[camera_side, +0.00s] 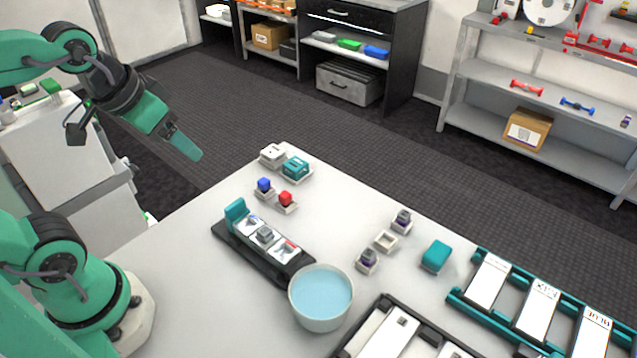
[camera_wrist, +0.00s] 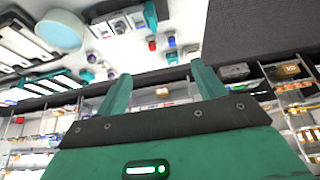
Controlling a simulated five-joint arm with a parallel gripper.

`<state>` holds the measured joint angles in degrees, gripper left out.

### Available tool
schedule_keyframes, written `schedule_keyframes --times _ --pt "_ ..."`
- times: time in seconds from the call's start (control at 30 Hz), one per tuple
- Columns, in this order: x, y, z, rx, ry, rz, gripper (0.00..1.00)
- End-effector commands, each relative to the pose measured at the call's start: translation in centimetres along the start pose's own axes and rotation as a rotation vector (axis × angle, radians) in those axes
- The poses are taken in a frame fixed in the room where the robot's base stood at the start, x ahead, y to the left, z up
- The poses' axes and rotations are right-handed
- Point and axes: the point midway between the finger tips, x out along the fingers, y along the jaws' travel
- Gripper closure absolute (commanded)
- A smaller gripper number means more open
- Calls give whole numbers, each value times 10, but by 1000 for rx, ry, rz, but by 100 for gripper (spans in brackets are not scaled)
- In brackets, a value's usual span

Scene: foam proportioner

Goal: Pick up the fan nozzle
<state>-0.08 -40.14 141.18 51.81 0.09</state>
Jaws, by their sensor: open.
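I cannot tell for sure which small part is the fan nozzle. Two dark purple-grey parts sit in small white holders on the right of the white table, a far one (camera_side: 402,218) and a near one (camera_side: 368,258). A blue part (camera_side: 264,185) and a red part (camera_side: 286,198) sit in holders at the back left; the red one (camera_wrist: 152,45) also shows in the wrist view. My gripper (camera_side: 185,147) is raised left of and above the table, away from all these parts. In the wrist view its two green fingers (camera_wrist: 160,78) stand apart with nothing between them.
A white bowl of blue liquid (camera_side: 320,296) stands near the table's middle, beside a black tray (camera_side: 222,238) of small parts. A teal block (camera_side: 437,255) and a teal rack (camera_side: 458,297) lie at the right. An empty white holder (camera_side: 386,241) sits between the purple-grey parts.

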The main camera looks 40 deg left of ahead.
Motion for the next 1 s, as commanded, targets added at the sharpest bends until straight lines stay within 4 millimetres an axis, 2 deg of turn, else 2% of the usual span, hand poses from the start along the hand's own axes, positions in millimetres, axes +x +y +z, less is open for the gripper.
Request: schedule_keyframes --times 0.27,0.47,0.77,1.0 --pt "10 -2 -37 0 -67 -2 31" --pt "26 -3 -69 0 -120 -4 31" --pt "62 -6 -113 0 -203 -4 31" --pt "101 -10 -142 1 -268 -4 31"
